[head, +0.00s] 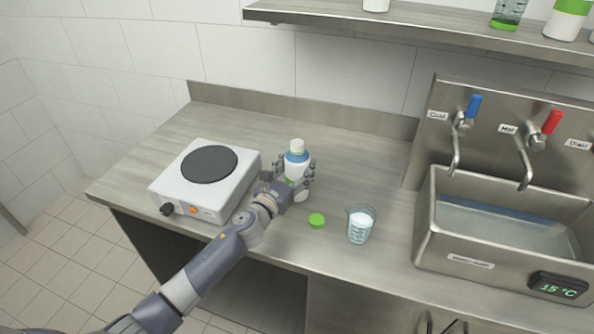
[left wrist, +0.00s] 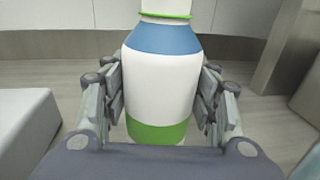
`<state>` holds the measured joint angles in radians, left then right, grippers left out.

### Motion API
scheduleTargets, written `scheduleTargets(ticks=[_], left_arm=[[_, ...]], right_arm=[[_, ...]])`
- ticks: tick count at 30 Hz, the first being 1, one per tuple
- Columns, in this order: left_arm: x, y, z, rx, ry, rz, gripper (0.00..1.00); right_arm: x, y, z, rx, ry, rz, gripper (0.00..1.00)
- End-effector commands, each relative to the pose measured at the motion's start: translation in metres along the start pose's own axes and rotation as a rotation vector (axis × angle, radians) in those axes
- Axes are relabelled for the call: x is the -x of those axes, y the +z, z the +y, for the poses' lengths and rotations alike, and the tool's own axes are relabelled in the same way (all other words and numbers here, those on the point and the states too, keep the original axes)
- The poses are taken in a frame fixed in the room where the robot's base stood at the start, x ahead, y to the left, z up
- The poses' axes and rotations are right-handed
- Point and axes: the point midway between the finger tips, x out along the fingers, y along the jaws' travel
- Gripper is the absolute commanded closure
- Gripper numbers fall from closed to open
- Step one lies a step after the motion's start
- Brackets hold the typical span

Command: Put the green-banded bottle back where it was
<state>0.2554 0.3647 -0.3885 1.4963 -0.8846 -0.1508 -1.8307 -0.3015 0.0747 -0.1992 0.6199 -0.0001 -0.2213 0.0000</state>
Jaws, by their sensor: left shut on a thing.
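My left gripper (head: 287,180) is shut on a white bottle (head: 296,168) with a blue shoulder. In the left wrist view the bottle (left wrist: 161,85) stands upright between the fingers, with a green band low on its body and a thin green ring at the neck. The fingers hold it from both sides. It is at the counter, right of the hot plate; whether its base touches the counter I cannot tell. A green cap (head: 316,220) lies on the counter near the front edge. My right gripper is not in view.
A glass beaker (head: 361,225) with white contents stands right of the cap. A white hot plate (head: 205,180) is on the left, a sink (head: 455,262) on the right. The shelf (head: 400,28) above holds a green-and-white bottle (head: 567,20) and a green-based glass vessel (head: 508,13). The back counter is clear.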

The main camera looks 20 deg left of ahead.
Motion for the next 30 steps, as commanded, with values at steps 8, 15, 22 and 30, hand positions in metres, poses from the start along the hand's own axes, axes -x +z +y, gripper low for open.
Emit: scheduleTargets(ticks=[8,15,22,30], left_arm=[[-0.0005,-0.0067,0.0002,-0.001,-0.001,-0.006,0.87],[-0.0001,-0.0124,0.0002,-0.001,0.0,-0.003,0.43],[0.0,-0.0113,0.0003,0.0,0.0,-0.002,0.25],[0.0,-0.0083,0.0003,0.0,0.0,-0.003,0.25]], right_arm=[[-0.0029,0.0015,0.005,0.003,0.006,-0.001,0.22],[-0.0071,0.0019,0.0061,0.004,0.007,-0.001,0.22],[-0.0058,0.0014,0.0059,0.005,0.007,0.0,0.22],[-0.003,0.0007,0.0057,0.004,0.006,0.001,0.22]])
